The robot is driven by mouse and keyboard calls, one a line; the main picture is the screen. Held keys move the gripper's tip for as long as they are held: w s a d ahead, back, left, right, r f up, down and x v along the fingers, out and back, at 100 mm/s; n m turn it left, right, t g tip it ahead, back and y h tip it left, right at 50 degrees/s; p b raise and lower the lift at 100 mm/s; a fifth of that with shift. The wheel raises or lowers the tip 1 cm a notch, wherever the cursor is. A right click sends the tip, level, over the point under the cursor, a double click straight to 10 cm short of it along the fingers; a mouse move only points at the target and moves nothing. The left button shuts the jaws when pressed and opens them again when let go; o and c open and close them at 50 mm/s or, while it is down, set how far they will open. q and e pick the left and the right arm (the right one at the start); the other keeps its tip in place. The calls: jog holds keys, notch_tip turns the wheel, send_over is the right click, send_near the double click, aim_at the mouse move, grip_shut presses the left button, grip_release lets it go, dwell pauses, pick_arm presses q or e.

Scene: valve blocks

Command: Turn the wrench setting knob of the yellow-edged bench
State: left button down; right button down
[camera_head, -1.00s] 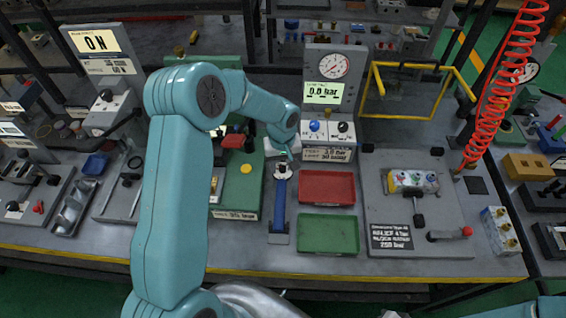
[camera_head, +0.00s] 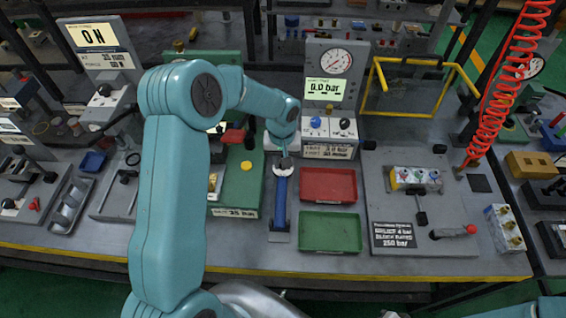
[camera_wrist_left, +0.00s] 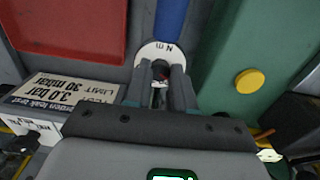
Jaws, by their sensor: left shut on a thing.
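The blue-handled wrench (camera_head: 279,205) lies lengthwise on a grey strip of the yellow-edged bench, between the green block and the red and green trays. Its pale round head with "N m" lettering (camera_wrist_left: 158,50) is at the fingertips in the left wrist view. My left gripper (camera_head: 284,160) is at that head, pointing down; in the wrist view its fingers (camera_wrist_left: 160,72) are shut on the setting knob, which they mostly hide. The knob's pointer and setting cannot be read. My right gripper is not in view.
A red tray (camera_head: 328,184) and a green tray (camera_head: 330,232) lie right of the wrench. A green block with a yellow button (camera_head: 247,166) is to its left. A gauge panel reading 0.0 bar (camera_head: 323,90) stands behind. A red coiled hose (camera_head: 500,90) hangs at right.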

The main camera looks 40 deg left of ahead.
pick_arm(q)
jog(key=m+b, duration=0.1)
jog(key=m, duration=0.2)
jog(key=shift+w+m+b, duration=0.1)
jog(key=shift+m+b, duration=0.2)
jog(key=shift+b, duration=0.05)
jog(key=shift+m+b, duration=0.5)
jog(key=shift+m, duration=1.4)
jog(key=shift+r, duration=0.1)
jog(key=c, duration=0.9)
grip_release()
jog(key=shift+c, duration=0.2)
jog(key=shift+r, duration=0.1)
notch_tip(320, 180, up, 16)
jog(key=shift+b, duration=0.4)
jog(key=shift+a+r, duration=0.1)
